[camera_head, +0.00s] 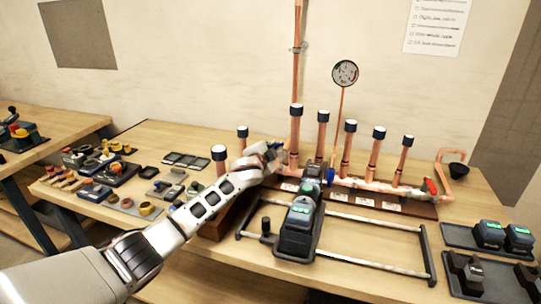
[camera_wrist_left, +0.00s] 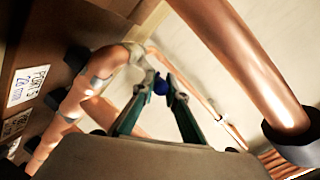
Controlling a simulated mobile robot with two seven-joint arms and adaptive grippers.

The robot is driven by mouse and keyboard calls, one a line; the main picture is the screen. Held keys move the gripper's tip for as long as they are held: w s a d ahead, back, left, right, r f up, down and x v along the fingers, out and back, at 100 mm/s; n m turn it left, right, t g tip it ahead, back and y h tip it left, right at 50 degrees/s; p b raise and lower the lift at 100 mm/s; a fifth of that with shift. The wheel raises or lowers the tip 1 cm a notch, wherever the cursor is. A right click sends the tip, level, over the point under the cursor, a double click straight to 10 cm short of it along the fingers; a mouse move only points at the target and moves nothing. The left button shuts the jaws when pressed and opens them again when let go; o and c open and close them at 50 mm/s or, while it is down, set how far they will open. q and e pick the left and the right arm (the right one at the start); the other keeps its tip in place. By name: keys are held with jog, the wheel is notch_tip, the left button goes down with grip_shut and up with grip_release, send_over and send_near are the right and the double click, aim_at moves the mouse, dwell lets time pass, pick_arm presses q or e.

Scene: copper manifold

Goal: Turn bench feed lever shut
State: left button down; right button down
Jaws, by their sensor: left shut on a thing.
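The copper manifold (camera_head: 375,185) stands on a wooden base on the bench, with several capped upright pipes. My left gripper (camera_head: 276,153) reaches its left end, beside the tall vertical pipe (camera_head: 296,80). In the left wrist view the fingers (camera_wrist_left: 160,80) close on a small blue piece (camera_wrist_left: 160,87), apparently the lever's handle; the rest of the lever is hidden. A blue part (camera_head: 331,176) also shows on the manifold in the head view; I cannot tell whether it is the same piece. A red lever (camera_head: 430,187) is at the right end. My right gripper is not in view.
A dark tool with green lights (camera_head: 298,228) stands in front of the manifold, by a metal rail frame (camera_head: 375,268). A round gauge (camera_head: 345,73) rises behind. Fittings and trays (camera_head: 125,185) fill the left; dark devices (camera_head: 490,235) stand at right.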

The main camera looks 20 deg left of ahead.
pick_arm(q)
jog(key=shift+d+f+h, duration=0.15)
jog(key=shift+f+h, duration=0.1)
jog(key=shift+h, duration=0.05)
jog(key=c, duration=2)
grip_release()
jog(key=shift+r, duration=0.15)
jog(key=shift+r, duration=0.1)
